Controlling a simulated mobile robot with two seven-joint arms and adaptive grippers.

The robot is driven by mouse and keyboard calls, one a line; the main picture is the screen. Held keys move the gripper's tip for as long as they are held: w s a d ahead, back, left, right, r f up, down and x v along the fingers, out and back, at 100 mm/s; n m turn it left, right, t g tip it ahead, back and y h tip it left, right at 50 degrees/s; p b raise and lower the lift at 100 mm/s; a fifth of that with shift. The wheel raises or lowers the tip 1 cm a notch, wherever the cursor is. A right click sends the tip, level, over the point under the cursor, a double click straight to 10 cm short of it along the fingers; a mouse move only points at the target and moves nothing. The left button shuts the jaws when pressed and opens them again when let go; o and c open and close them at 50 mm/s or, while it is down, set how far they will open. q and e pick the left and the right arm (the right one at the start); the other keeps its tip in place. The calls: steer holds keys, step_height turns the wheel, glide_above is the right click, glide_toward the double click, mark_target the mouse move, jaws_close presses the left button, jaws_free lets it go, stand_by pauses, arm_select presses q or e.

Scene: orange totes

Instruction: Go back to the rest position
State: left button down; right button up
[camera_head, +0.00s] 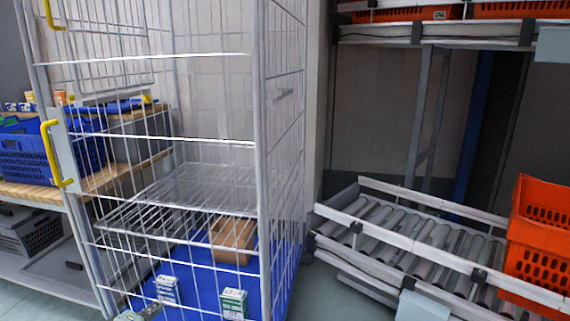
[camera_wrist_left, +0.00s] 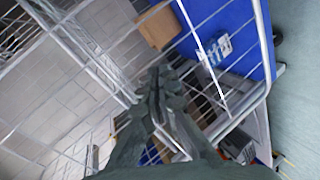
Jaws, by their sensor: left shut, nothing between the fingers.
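My left gripper (camera_head: 150,310) shows only as a small grey tip at the bottom edge of the head view, in front of the wire cage cart (camera_head: 262,130). In the left wrist view my left gripper (camera_wrist_left: 157,78) has its dark fingers together with nothing between them. The cart's wires and blue base lie beyond the fingers there. My right gripper is not in view.
A brown box (camera_head: 232,238) and two small cartons (camera_head: 233,303) (camera_head: 166,289) sit on the cart's blue base. A roller rack (camera_head: 400,235) with an orange tote (camera_head: 540,240) stands right. A blue crate (camera_head: 45,158) sits on a wooden shelf left.

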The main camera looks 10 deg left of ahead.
arm_select(q)
steer(key=s+d+f+m+g+h, duration=0.1)
steer(key=s+d+f+m+g, duration=0.4)
steer(key=s+d+f+m, duration=0.6)
steer(key=s+d+f+m+g, duration=0.1)
steer(key=s+f+g, duration=0.1)
steer(key=s, duration=0.5)
steer(key=s+d+f+m+g+y, duration=0.1)
steer(key=s+d+f+m+g, duration=0.1)
steer(key=s+f, duration=0.3)
steer(key=s+d+f+m+g+y, duration=0.1)
steer(key=s+f, duration=0.2)
steer(key=s, duration=0.7)
steer(key=shift+s+d+f+m+g, duration=0.15)
steer(key=shift+d+m+g, duration=0.15)
steer(key=shift+d+g, duration=0.1)
steer(key=shift+a, duration=0.1)
